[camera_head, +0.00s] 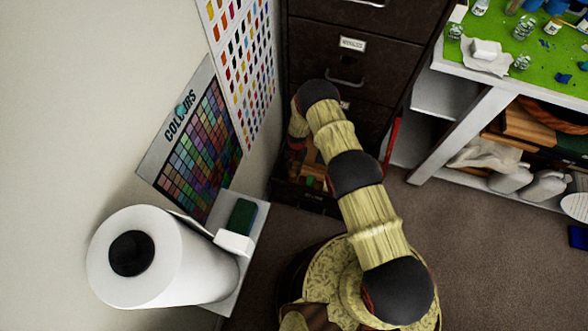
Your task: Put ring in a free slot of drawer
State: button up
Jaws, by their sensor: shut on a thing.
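The dark cabinet (345,62) stands at the top centre, and its low drawer (303,198) is pulled out. Small coloured pieces (313,181) show inside the drawer, in what look like compartments. My arm reaches over the front of the cabinet and bends down at the left. My gripper (296,158) is small and dark at the arm's end, over the left back part of the open drawer. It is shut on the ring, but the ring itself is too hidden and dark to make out. My arm covers part of the drawer, so I cannot tell which slots are free.
A wall with colour charts (200,135) is close on the left. A white paper roll (165,255) and a green block (241,217) sit on a small shelf at lower left. A white workbench (480,115) with a green top stands at right. Bare floor lies between.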

jog(key=shift+f+b, duration=0.6)
jog(key=shift+f, duration=1.3)
jog(key=o, duration=0.8)
jog(key=shift+o, duration=1.3)
jog(key=shift+o, duration=1.3)
jog(key=shift+r+p, duration=2.2)
jog(key=shift+r, duration=1.8)
